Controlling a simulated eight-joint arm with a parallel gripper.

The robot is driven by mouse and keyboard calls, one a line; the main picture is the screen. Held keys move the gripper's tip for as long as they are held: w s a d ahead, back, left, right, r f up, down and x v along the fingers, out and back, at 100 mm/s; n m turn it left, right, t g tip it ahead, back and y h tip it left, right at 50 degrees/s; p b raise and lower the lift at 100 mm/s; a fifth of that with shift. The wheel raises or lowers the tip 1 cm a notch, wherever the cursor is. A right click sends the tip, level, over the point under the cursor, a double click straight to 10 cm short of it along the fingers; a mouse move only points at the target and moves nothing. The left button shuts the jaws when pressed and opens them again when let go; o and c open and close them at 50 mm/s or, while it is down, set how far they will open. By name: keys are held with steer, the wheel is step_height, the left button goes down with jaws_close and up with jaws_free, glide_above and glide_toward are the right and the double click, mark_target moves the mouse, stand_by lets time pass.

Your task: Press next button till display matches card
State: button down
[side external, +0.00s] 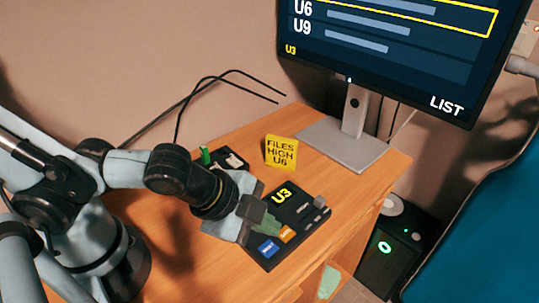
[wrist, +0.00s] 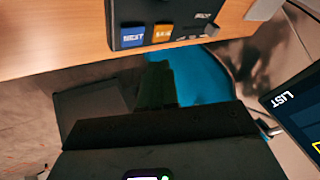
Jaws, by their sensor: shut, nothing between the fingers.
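A yellow card (side external: 281,152) stands on the desk and reads "FILES HIGH U6". The black button box (side external: 303,213) shows "U3" in yellow on its top. It has a blue button (side external: 268,250), an orange button (side external: 286,234) and grey ones. The monitor (side external: 400,60) lists rows U6 and U9; a yellow frame marks the row above U6, its label cut off, and "U3" stands at lower left. My gripper (side external: 266,221) is shut and empty, over or beside the box near the orange button; contact cannot be told.
The wooden desk (side external: 350,200) ends just right of the box. A second dark box with a green part (side external: 205,156) lies behind my wrist. Cables run along the wall. A black unit with a green light (side external: 385,247) and a blue padded surface (side external: 480,240) stand at right.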

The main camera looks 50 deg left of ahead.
mark_target(266, 250)
steer(key=shift+f, duration=1.5)
stand_by(1.2)
steer(key=shift+f, duration=0.4)
steer(key=shift+r, duration=0.1)
steer(key=shift+r, duration=0.3)
stand_by(0.5)
steer(key=shift+r, duration=2.5)
